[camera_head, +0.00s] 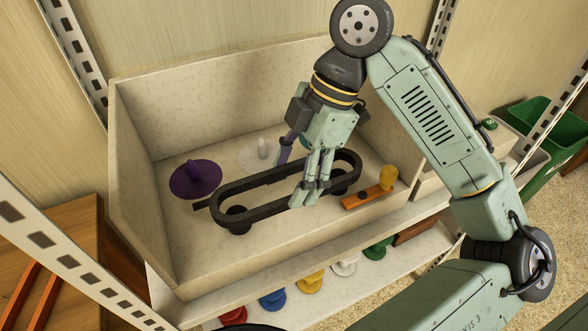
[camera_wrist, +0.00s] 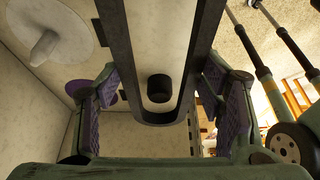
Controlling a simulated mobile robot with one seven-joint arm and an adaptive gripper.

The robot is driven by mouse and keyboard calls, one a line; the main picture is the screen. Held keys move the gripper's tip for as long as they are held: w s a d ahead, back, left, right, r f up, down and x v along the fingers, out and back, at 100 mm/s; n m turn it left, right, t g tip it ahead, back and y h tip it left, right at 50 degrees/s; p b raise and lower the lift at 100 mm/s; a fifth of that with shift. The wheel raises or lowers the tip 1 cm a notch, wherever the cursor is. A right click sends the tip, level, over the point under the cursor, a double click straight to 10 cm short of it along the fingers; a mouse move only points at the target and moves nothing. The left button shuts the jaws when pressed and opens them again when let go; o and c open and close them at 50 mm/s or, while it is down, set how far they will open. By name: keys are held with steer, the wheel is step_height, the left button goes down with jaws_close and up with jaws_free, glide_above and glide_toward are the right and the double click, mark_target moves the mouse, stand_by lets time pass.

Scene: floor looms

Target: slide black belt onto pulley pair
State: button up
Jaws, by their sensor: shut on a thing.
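The black belt (camera_head: 268,211) is a long oblong loop lying roughly level over the bin floor. My gripper (camera_head: 293,180) comes down from above and is shut across the belt's width. In the wrist view a finger with a purple pad stands on each side of the belt (camera_wrist: 119,58). The left black pulley (camera_head: 237,225) shows under the belt's left end, and the right one (camera_head: 341,184) is partly hidden by the belt and gripper. In the wrist view a black round post (camera_wrist: 160,88) shows inside the loop. I cannot tell whether the belt is seated or above the pulleys.
The pale bin (camera_head: 135,165) has high walls around the work. A purple disc (camera_head: 195,179), a white disc (camera_head: 257,154) and an orange block with a yellow knob (camera_head: 388,178) stand near the belt. Several coloured pegs line the front ledge. A green crate (camera_head: 551,140) is at right.

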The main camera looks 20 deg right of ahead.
mark_target(294, 187)
stand_by(0.6)
steer(key=shift+f+b, duration=0.85)
steer(key=shift+f, duration=0.6)
steer(key=shift+f, duration=0.15)
steer(key=shift+f+b, duration=0.5)
steer(key=shift+f, duration=0.3)
steer(key=o, duration=1.2)
steer(key=shift+r, duration=0.1)
steer(key=shift+o, duration=0.2)
steer(key=v, duration=1.2)
